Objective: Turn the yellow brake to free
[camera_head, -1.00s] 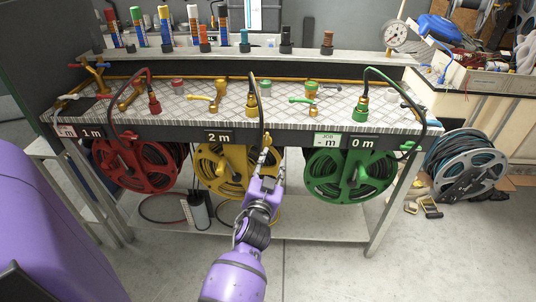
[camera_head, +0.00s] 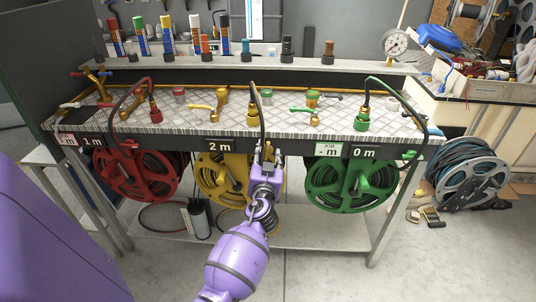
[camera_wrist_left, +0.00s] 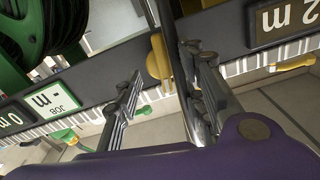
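The yellow reel (camera_head: 212,178) hangs under the bench in the middle, below the "2 m" display (camera_head: 220,146). My left gripper (camera_head: 266,152) is in front of the bench's front edge, at the right side of this reel. It hides most of what lies behind it. In the left wrist view a yellow part (camera_wrist_left: 158,62), likely the yellow brake, shows beyond and between the two fingers (camera_wrist_left: 163,75). The fingers stand apart, and a dark hose passes between them. I cannot tell whether they touch the yellow part. My right gripper is not in view.
A red reel (camera_head: 133,172) hangs on the left and a green reel (camera_head: 350,182) on the right. A black hose (camera_head: 262,108) arches from the bench top down beside my gripper. Valves and fittings stand on the bench top (camera_head: 285,122). The floor in front is clear.

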